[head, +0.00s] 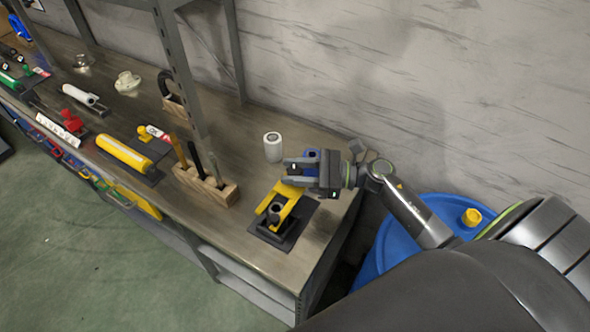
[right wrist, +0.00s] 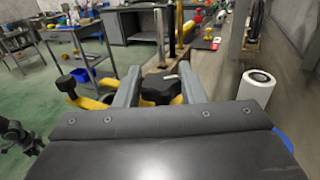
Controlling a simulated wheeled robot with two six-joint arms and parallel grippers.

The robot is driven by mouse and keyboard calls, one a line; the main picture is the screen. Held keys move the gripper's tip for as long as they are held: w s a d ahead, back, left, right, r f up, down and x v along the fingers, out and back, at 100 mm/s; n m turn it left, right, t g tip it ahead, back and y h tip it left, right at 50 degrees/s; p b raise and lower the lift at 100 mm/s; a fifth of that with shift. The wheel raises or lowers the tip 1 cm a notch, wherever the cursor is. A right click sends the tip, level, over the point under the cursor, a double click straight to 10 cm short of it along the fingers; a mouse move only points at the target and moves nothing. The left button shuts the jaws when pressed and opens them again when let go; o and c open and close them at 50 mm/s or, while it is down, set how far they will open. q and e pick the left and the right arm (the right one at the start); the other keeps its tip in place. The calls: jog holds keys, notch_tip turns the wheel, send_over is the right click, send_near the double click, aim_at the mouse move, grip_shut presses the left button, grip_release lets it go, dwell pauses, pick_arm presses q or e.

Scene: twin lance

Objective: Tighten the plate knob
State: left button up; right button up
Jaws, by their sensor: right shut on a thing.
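A yellow fixture (head: 275,207) stands on a dark base plate (head: 297,217) near the right end of the workbench. My right gripper (head: 284,173) is at the fixture's back end, over its upper part. In the right wrist view, a black knob (right wrist: 158,88) sits between the two fingers of my right gripper (right wrist: 160,85), and they are shut on it. Yellow parts show just below this knob. A second black knob (right wrist: 67,83) stands on the fixture to the left in that view. In the head view the gripper hides the held knob. My left gripper is not in view.
A white cylinder (head: 273,147) stands close behind my right gripper. A wooden block (head: 208,187) holding upright tools stands left of the fixture. A yellow cylinder (head: 124,153) lies farther left. A blue drum (head: 395,240) stands beyond the bench's right end. Bare bench lies before the fixture.

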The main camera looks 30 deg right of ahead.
jog(key=shift+m+t+h, duration=0.3)
jog(key=shift+t, duration=0.1)
jog(key=shift+m+t+h, duration=0.6)
jog(key=shift+t, duration=0.1)
jog(key=shift+r+m+t+h+p, duration=0.15)
jog(key=shift+m+t+h+p, duration=0.45)
jog(key=shift+m+t+h, duration=0.25)
jog(key=m+t+h+p, duration=0.2)
jog(key=h, duration=0.1)
jog(key=shift+m+h, duration=0.25)
jog(key=shift+h, duration=0.1)
jog(key=shift+m+t+h+p, duration=0.35)
jog(key=shift+m+t+h, duration=0.3)
jog(key=shift+h, duration=0.35)
jog(key=shift+m+h, duration=0.25)
jog(key=shift+h, duration=0.05)
jog(key=o, duration=1)
